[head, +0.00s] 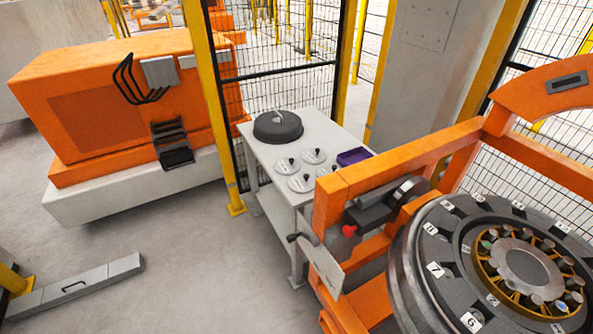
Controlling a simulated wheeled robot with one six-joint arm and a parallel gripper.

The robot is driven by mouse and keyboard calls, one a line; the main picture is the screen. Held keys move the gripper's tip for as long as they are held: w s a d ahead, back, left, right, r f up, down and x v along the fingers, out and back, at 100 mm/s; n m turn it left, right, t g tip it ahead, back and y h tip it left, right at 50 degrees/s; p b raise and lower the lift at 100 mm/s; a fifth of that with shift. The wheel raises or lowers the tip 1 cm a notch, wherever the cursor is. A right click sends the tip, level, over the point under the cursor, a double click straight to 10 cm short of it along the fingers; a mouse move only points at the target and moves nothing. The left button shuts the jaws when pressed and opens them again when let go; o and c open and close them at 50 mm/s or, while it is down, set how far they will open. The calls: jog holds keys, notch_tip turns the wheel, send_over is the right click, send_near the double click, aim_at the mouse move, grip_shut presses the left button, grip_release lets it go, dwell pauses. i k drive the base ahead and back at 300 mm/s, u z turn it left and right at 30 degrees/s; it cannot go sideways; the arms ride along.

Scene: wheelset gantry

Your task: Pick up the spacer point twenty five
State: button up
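Several pale round discs with small dark knobs lie on the grey table (253,148). One disc (287,165) is at the left, one (314,156) at the back, one (301,183) at the front and another partly behind the orange frame. They look like spacers, but any markings are too small to read, so I cannot tell which is the point twenty five one. My gripper is not in view.
A large dark disc (278,127) and a purple bin (353,157) share the table. An orange frame (400,155) and a numbered dark wheel assembly (430,245) block the right. An orange machine (120,105) stands left. Floor left of the table is clear, except a grey beam (80,288).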

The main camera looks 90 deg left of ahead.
aim_at(324, 169)
jog(key=k, duration=1.15)
jog(key=u, duration=2.5)
jog(key=i, duration=0.5)
